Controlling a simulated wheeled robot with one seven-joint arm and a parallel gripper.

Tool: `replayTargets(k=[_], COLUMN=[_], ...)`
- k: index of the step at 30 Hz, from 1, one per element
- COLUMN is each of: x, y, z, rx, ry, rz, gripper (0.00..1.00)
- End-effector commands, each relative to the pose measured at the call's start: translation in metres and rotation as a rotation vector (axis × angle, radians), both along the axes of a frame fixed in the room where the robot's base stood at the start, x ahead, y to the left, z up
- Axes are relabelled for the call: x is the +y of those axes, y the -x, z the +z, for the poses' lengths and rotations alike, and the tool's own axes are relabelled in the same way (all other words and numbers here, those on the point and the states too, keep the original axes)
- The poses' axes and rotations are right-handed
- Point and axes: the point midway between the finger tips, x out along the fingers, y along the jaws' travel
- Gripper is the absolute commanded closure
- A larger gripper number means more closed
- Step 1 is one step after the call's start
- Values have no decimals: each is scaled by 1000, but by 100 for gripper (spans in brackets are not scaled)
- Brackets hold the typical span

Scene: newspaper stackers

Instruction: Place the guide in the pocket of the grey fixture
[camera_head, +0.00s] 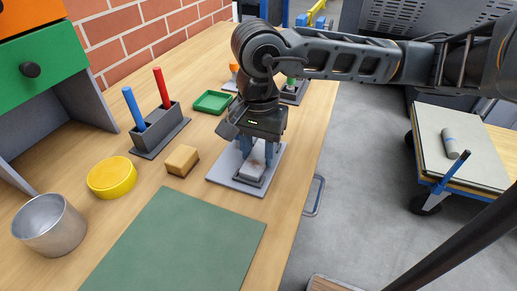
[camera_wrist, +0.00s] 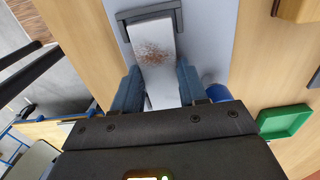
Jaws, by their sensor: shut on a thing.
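My gripper (camera_head: 258,152) points down over the grey fixture (camera_head: 222,172) on the wooden bench. Its blue fingers (camera_wrist: 159,92) are shut on the guide, a pale metal block with a rusty brown patch (camera_wrist: 153,58). The guide also shows between the fingers in the head view (camera_head: 257,161). The fixture is a light grey plate with a darker grey pocket (camera_head: 249,181). In the wrist view the pocket's dark rim (camera_wrist: 150,13) borders the guide's far end. The guide is at the pocket, but I cannot tell whether it rests inside.
A tan block (camera_head: 182,160), a yellow round container (camera_head: 112,177) and a metal cup (camera_head: 49,224) stand left. A dark holder (camera_head: 160,133) carries red and blue rods. A green tray (camera_head: 211,102) lies behind. A green mat (camera_head: 180,245) lies flat in front.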

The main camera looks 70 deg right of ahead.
Motion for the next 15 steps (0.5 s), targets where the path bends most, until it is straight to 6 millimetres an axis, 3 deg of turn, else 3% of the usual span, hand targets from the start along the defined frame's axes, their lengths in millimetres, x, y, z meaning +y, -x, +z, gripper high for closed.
replayTargets(k=[9, 15], x=[0, 0], y=[0, 0], z=[0, 0], rx=[0, 0], ry=[0, 0], rz=[0, 0], gripper=[32, 32])
